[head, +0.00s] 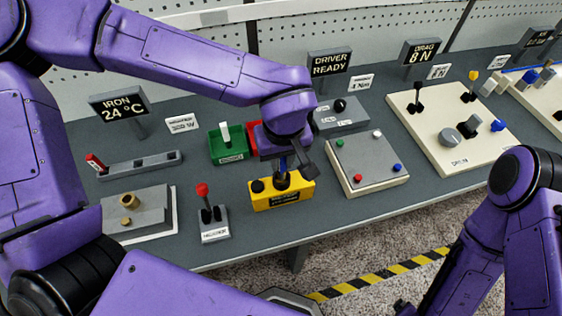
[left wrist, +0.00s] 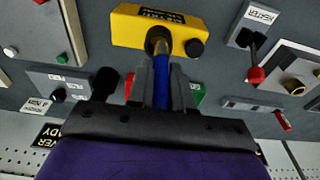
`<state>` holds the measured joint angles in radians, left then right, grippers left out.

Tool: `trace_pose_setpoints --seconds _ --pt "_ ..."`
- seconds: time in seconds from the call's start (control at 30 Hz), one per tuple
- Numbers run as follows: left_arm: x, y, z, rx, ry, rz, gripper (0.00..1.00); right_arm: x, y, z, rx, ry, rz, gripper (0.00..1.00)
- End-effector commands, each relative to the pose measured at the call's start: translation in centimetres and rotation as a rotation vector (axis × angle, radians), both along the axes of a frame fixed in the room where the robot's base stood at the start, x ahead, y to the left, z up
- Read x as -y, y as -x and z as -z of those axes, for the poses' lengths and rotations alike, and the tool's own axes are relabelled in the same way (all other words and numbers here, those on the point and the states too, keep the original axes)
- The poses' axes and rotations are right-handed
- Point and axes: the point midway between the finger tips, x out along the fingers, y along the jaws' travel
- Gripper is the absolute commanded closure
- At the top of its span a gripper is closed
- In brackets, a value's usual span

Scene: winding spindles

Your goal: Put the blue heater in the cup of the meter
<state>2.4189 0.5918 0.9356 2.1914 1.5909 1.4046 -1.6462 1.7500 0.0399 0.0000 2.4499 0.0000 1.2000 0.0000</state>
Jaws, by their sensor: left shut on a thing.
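The blue heater (left wrist: 161,75) is a thin blue rod with a tan end, shut between the fingers of my left gripper (left wrist: 161,85). In the head view my left gripper (head: 284,168) hangs over the yellow meter (head: 290,199), and a bit of blue shows above it. The meter has a dark round cup (left wrist: 157,38) and a black knob (left wrist: 195,47) beside it. In the left wrist view the heater's tan end meets the cup; how deep it sits cannot be told. Of my right arm only upper links show, at the lower right of the head view.
A grey stand with a red-topped lever (head: 206,203) is left of the meter. A green bin (head: 228,146) and a red bin (head: 252,137) stand behind it. A button panel (head: 367,163) stands to the right. The table's front edge is close.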

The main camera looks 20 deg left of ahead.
Motion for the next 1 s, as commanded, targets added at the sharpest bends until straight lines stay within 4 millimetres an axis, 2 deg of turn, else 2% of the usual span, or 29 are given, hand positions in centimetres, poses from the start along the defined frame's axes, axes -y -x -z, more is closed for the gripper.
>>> trace_pose_setpoints --seconds 0.13,0.2,0.3,0.67,0.7,0.77,1.0 --pt "-0.5 -1.2 1.9 -0.003 -0.003 0.000 1.00 0.0 0.0 -0.3 0.000 0.000 0.000 0.07" --pt "-0.4 -1.1 3.3 -0.002 -0.003 0.002 1.00 0.0 0.0 -0.2 0.000 0.000 0.000 0.07" --pt "-0.4 -1.1 4.3 -0.001 -0.001 0.001 1.00 0.0 0.0 -0.2 0.000 0.000 0.000 0.07" --pt "-0.4 -1.1 4.7 0.001 -0.001 0.000 1.00 0.0 0.0 -0.3 0.000 0.000 0.000 0.07" --pt "-0.4 -1.1 4.8 0.001 -0.001 0.000 0.74 0.0 0.0 -0.3 0.000 0.000 0.000 0.07" --pt "-0.4 -1.1 4.8 0.001 0.000 -0.001 0.55 0.0 0.0 -0.3 0.000 0.000 0.000 0.07" --pt "-0.4 -1.1 4.7 0.001 -0.001 0.000 0.55 0.0 0.0 -0.3 0.000 0.000 0.000 0.07"
